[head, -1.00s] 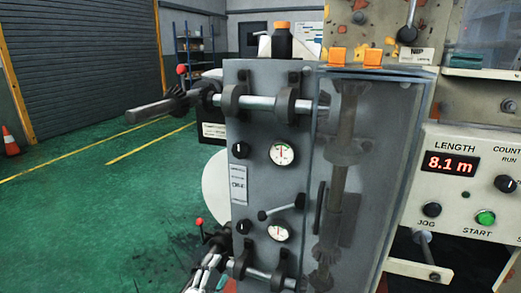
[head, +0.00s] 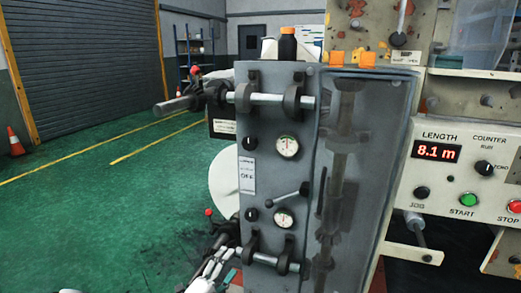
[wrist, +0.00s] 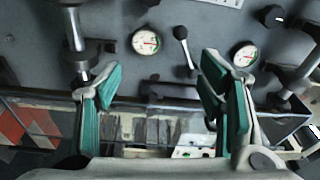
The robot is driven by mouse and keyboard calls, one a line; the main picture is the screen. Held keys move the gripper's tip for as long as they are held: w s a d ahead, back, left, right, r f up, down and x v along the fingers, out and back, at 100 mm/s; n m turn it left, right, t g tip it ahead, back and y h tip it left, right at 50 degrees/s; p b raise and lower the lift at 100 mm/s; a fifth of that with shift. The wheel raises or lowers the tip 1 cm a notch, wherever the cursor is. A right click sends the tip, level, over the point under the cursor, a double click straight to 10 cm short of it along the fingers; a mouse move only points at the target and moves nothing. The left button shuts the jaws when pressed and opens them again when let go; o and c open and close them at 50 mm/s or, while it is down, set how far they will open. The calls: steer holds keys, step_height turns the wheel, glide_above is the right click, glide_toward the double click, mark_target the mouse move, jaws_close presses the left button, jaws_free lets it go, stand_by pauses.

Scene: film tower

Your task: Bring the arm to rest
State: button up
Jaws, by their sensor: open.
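My gripper (wrist: 163,100) is open and empty in the wrist view, its green-padded fingers spread wide. It faces the grey machine panel, with nothing between the fingertips but the view of the panel. In the head view my gripper (head: 220,262) shows only in part at the bottom, beside the lower left of the grey machine (head: 265,130). A dark lever (wrist: 184,48) and two round gauges show beyond the fingers in the wrist view. I cannot tell how far the fingers are from the panel.
A control box with a lit length display (head: 437,152) stands at the right. Metal rollers (head: 268,99) stick out from the machine's upper left. A white disc (head: 224,182) is behind its left side. Green floor (head: 95,215) lies open at the left, with an orange cone (head: 15,141).

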steer(key=d+r+m+g+h, duration=0.45)
steer(key=d+r+m, duration=0.25)
steer(key=d+m, duration=0.2)
steer(key=s+d+r+m+g+y, duration=0.2)
steer(key=s+d+r+m+g, duration=0.45)
steer(key=d+m, duration=0.35)
steer(key=s+d+r+m+g+y, duration=0.2)
steer(key=s+d+r+m+g, duration=0.4)
steer(key=d+m, duration=0.4)
steer(key=s+r+m+t+y, duration=0.1)
steer(key=s+r+m+y, duration=0.25)
steer(key=s+m, duration=0.8)
steer(key=s+r+m+t+y, duration=0.1)
steer(key=s+r+m+y, duration=0.3)
steer(key=s+m, duration=0.75)
step_height(320, 180, up, 20)
steer(key=s+n+t+y+p, duration=0.1)
steer(key=s+n+t+p, duration=0.1)
steer(key=p, duration=1.7)
steer(key=shift+s+a+t+y, duration=0.15)
steer(key=shift+s+t+y, duration=0.15)
steer(key=shift+s+t, duration=0.2)
steer(key=shift+w+f, duration=0.1)
